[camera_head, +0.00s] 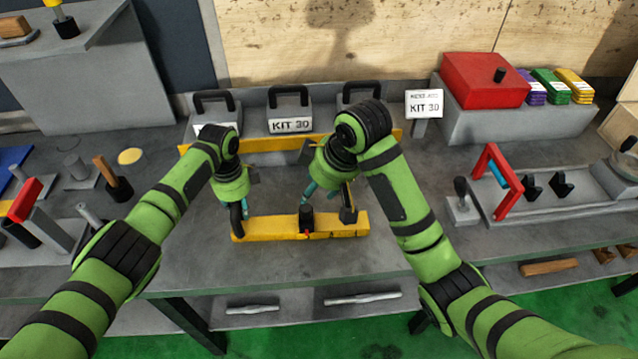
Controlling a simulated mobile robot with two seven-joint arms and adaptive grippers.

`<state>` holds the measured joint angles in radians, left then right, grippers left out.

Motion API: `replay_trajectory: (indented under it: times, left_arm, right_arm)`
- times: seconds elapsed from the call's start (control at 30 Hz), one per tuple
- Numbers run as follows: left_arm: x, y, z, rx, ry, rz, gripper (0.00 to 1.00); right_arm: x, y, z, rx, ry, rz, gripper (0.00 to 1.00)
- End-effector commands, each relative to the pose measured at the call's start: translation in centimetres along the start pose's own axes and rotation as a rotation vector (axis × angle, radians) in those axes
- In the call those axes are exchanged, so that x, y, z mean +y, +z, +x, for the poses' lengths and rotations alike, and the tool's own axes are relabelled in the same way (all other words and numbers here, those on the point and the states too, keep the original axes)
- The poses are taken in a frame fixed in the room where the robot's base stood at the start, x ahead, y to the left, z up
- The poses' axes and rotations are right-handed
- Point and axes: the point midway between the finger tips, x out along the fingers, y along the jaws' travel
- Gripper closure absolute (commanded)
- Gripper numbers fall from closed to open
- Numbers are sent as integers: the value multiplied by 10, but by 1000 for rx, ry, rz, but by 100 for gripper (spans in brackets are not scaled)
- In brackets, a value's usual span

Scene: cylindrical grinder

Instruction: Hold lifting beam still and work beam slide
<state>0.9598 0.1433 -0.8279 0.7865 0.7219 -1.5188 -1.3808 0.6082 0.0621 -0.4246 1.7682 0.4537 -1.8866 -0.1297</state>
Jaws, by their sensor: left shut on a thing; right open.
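The yellow lifting beam (270,227) lies across the bench in front of me. A black upright handle (237,222) stands at its left end. My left gripper (241,214) is shut on that handle. A dark block, which looks like the beam slide (306,219), sits near the middle of the beam with a small red mark at its foot. My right gripper (319,196) is open just above and beside this block; I cannot tell whether it touches. A second dark upright part (348,208) stands on the beam to the right.
A longer yellow bar (265,145) lies behind, before grey blocks with black handles (289,122) and a KIT 30 label. A red box (484,80) stands at back right. A fixture with a red frame (497,178) is at right. Bare bench lies right of the beam.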

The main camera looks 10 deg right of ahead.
Motion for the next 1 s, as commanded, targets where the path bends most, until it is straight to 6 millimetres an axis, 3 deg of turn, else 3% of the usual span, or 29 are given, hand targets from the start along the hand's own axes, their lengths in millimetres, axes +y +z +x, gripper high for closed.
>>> replay_trajectory:
  times: [0.47,0.5,0.53,0.57,0.87,1.0]
  left_arm:
    - [-1,1,-1,-1,-2,-1,100]
    - [-1,1,-1,-1,-1,-1,65]
    - [-1,1,-1,-1,-1,-1,53]
    - [-1,1,-1,-1,-1,-1,50]
    - [0,1,-1,-1,0,-1,50]
    - [-1,1,-10,-1,-2,-1,50]
  right_arm:
    - [0,0,-8,-1,0,1,48]
    - [0,0,-8,-1,0,1,48]
    - [0,0,-8,-1,0,1,48]
    - [0,0,-7,-1,0,1,48]
    - [0,0,-7,-1,0,1,48]
    - [0,0,-7,-1,0,1,48]
